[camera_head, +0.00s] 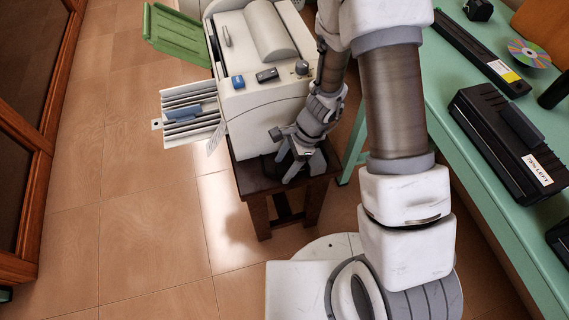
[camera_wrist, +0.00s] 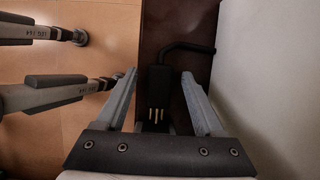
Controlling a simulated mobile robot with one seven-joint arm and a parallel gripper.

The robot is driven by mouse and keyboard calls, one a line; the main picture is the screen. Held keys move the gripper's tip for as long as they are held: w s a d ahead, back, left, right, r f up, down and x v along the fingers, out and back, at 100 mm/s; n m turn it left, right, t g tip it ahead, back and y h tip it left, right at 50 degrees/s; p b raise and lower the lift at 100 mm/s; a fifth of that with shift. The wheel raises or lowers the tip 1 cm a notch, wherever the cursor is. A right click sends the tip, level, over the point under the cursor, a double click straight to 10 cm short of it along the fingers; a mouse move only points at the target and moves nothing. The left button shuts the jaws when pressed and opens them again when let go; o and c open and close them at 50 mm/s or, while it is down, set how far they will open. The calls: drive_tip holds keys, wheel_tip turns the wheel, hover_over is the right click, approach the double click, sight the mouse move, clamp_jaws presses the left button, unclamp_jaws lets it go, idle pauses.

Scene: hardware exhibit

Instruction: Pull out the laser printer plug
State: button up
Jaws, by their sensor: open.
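The black plug (camera_wrist: 158,82) is in the wrist view, over the dark wooden stool. Its metal prongs are bare and point toward my gripper's palm; no socket shows around them. A black cord bends from it to the upper right, toward the pale wall of the printer (camera_wrist: 257,75). My gripper (camera_wrist: 156,77) is open, with one finger on each side of the plug and visible gaps between. In the head view the white laser printer (camera_head: 262,105) stands on the stool (camera_head: 257,205), and my gripper (camera_head: 300,168) is low at its front right corner. The plug is not clear there.
A green table (camera_head: 455,125) on the right holds a black toner cartridge (camera_head: 505,135), a long black unit (camera_head: 480,50) and a disc (camera_head: 529,53). The printer's green flap (camera_head: 178,35) and grey tray (camera_head: 190,112) stick out left. The tiled floor (camera_head: 145,235) at left is clear.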

drive_tip(key=p+v, duration=0.6)
drive_tip(key=v, duration=1.1)
drive_tip(key=shift+r+p, duration=0.2)
drive_tip(key=shift+p, duration=0.15)
drive_tip(key=s+d+r+n+t, duration=0.15)
drive_tip(key=r+n, duration=0.25)
drive_tip(key=r, duration=0.4)
drive_tip(key=s+r+n+t, duration=0.1)
drive_tip(key=s+r+n, duration=0.15)
drive_tip(key=r, duration=0.55)
drive_tip(key=s+d+r+n+t+h, duration=0.5)
drive_tip(key=s+d+r+n, duration=0.1)
drive_tip(key=s+r+n, duration=0.35)
wheel_tip(320, 180, up, 14)
drive_tip(key=m+p, duration=0.1)
drive_tip(key=p, duration=1.2)
drive_tip(key=shift+a+g+y, duration=0.2)
drive_tip(key=shift+g+y, duration=0.1)
drive_tip(key=shift+g, duration=0.05)
drive_tip(key=shift+w+a+f, duration=0.1)
drive_tip(key=shift+w+a, duration=0.05)
